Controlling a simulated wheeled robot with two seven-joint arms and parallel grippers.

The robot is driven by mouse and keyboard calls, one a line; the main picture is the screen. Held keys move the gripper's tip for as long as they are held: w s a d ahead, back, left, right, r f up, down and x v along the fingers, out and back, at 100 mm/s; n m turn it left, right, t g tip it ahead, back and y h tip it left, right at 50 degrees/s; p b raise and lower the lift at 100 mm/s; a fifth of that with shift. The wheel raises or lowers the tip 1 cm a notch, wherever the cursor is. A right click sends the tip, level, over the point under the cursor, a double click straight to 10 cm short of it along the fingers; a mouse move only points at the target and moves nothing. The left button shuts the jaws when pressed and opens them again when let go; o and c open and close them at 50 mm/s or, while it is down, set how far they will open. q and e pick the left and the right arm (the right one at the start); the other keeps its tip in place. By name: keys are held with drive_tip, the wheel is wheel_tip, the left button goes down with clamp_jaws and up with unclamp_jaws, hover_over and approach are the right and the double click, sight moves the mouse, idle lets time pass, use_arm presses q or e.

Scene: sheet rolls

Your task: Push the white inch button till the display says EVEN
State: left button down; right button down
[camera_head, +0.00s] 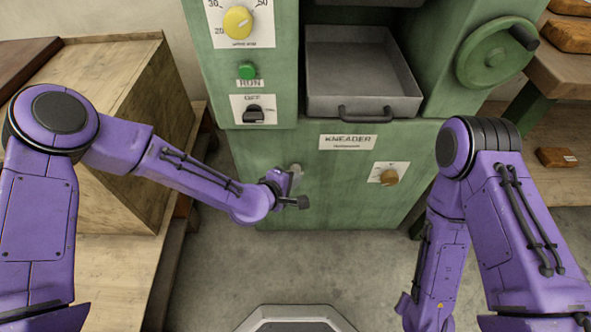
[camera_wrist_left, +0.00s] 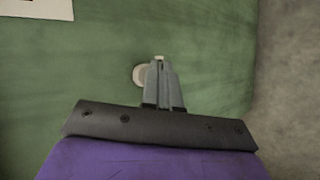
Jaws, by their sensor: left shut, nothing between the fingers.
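The white button (camera_wrist_left: 139,75) shows as a pale round disc on the green machine front (camera_wrist_left: 90,70) in the left wrist view, partly covered by my left gripper's fingers. In the head view a small pale spot (camera_head: 296,168) marks it on the lower front panel. My left gripper (camera_wrist_left: 160,60) is shut and empty, its fingertips over the right side of the button. It also shows in the head view (camera_head: 294,179) close to the panel. I cannot tell whether the tips touch the button. No display readout is visible. My right gripper is not in view.
Above are a yellow dial (camera_head: 238,23), a green RUN button (camera_head: 247,71), an OFF switch (camera_head: 254,114) and a grey tray (camera_head: 362,104). An orange knob (camera_head: 389,177) sits right of the button. A wooden cabinet (camera_head: 125,120) stands left. A handwheel (camera_head: 496,52) is upper right.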

use_arm(q)
drive_tip(key=shift+w, duration=0.5)
idle(0.8)
drive_tip(key=shift+s, duration=0.95)
drive_tip(key=s+p, duration=0.1)
drive_tip(key=s, duration=0.4)
idle(0.6)
